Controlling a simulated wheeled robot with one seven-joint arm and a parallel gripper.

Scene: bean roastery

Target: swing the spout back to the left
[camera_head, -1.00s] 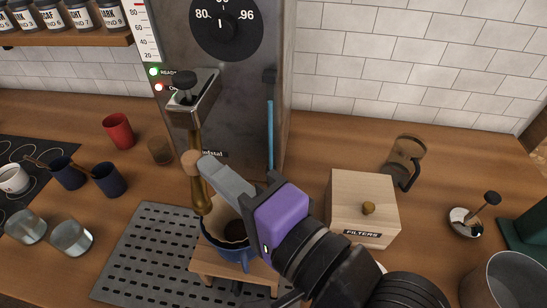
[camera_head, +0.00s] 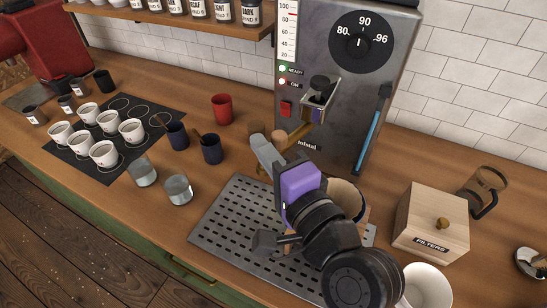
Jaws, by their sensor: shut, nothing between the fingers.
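The brass spout (camera_head: 300,132) comes out from under the tap block on the metal boiler (camera_head: 350,90). It now points left and toward me, with a wooden knob (camera_head: 278,139) near its end. My gripper (camera_head: 262,146) is shut and empty, its grey fingers right beside the knob, on its left. I cannot tell whether they touch it.
A perforated drip tray (camera_head: 232,214) lies under my arm. A filter box (camera_head: 425,222) is at right. A white vessel (camera_head: 428,285) is at front right.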

